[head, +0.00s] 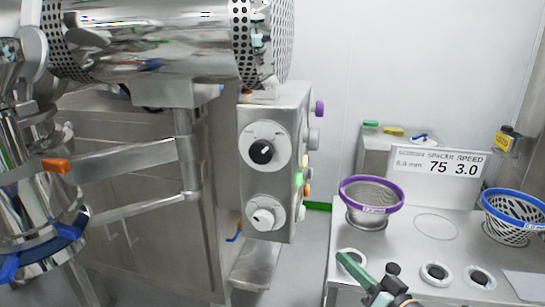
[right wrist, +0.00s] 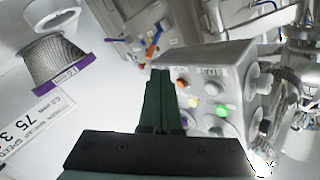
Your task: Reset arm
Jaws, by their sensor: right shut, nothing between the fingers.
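My right gripper (head: 346,256) shows at the bottom of the head view, with green fingers pointing up and left. It hangs in front of the steel table's front edge, apart from the purple-rimmed basket (head: 371,203). In the right wrist view the green fingers of my right gripper (right wrist: 160,73) lie together with nothing between them. Beyond them is the control box (right wrist: 212,85) with several coloured buttons; the same control box (head: 280,108) stands left of the gripper in the head view, carrying two large round dials. My left gripper is in neither view.
The steel table (head: 405,232) at right holds a blue-rimmed perforated basket (head: 515,215) and a sign reading 75 and 3.0 (head: 440,165). A large steel machine (head: 150,200) fills the left. Floor shows between machine and table.

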